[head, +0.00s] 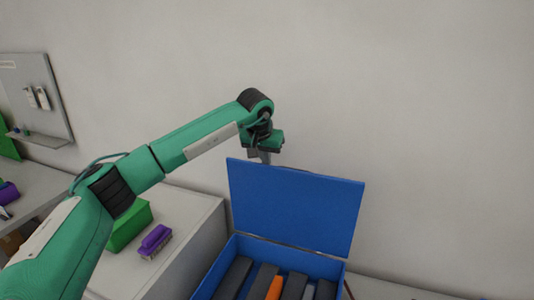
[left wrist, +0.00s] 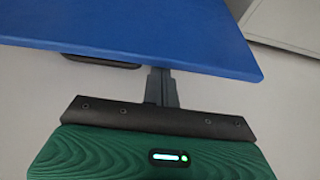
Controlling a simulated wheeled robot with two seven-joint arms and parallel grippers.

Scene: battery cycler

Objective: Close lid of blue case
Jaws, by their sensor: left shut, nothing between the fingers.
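The blue case (head: 225,265) stands open at the bottom of the head view, with dark grey blocks and an orange one inside. Its blue lid (head: 295,208) stands up at the back, close to upright. My left gripper (head: 265,158) is at the lid's upper left edge, pointing down, its fingertips partly hidden behind the lid. In the left wrist view the shut gripper (left wrist: 161,88) reaches to the edge of the blue lid (left wrist: 130,30). I cannot tell whether it touches the lid. My right gripper is not in view.
A grey cabinet (head: 185,215) left of the case carries a green box (head: 130,225) and a purple-handled object (head: 155,240). A grey panel (head: 38,95) with a small shelf is on the left. The plain wall (head: 420,120) rises behind the case.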

